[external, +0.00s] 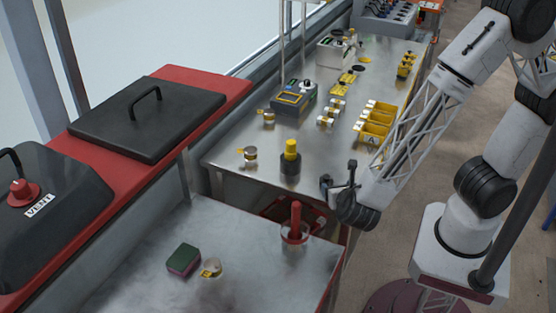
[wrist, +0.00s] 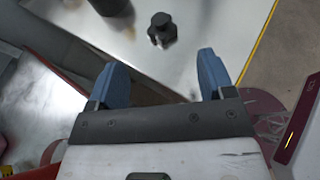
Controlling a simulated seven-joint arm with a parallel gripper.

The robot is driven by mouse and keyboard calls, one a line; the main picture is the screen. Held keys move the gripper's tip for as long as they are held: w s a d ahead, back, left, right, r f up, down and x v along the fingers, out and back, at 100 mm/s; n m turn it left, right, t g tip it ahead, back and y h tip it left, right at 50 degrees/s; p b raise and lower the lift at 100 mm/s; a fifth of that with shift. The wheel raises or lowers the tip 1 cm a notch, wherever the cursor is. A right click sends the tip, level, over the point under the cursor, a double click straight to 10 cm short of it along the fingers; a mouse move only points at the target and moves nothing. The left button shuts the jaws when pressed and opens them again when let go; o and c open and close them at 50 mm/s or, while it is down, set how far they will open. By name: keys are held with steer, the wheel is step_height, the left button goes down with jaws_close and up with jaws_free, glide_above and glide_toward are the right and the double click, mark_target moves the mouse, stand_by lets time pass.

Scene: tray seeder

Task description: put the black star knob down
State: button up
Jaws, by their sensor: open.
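The black star knob (wrist: 161,29) shows at the top of the wrist view. It appears to stand on the bare steel bench top, beyond my fingertips and apart from them. My gripper (wrist: 162,70) is open, with two blue fingers spread wide and nothing between them. In the external view my gripper (external: 339,178) is at the near right corner of the bench (external: 225,151). I cannot pick out the knob there; my gripper may hide it.
A yellow-topped dark bottle (external: 290,160) stands left of my gripper. A red-handled tool (external: 295,224) stands on the lower steel surface (external: 130,262). Bench space near the knob is clear.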

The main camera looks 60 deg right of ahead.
steer(key=s+d+r+m+g+y, duration=0.2)
steer(key=d+r+m+g, duration=0.1)
steer(key=d+r+m, duration=0.3)
steer(key=s+d+r+m+g+y, duration=0.1)
steer(key=s+d+r+m+g, duration=0.25)
steer(key=d+r+m, duration=0.3)
steer(key=s+d+r+m+y, duration=0.3)
steer(key=s+r+m+y, duration=0.1)
steer(key=r+m, duration=0.1)
steer(key=s+d+r+m+t+y, duration=0.1)
steer(key=s+d+r+m+y, duration=0.2)
steer(key=r+m, duration=0.3)
steer(key=shift+s+r+m+y, duration=0.25)
steer(key=shift+s+m+y, duration=0.15)
steer(key=shift+s+m, duration=0.4)
steer(key=shift+w, duration=0.15)
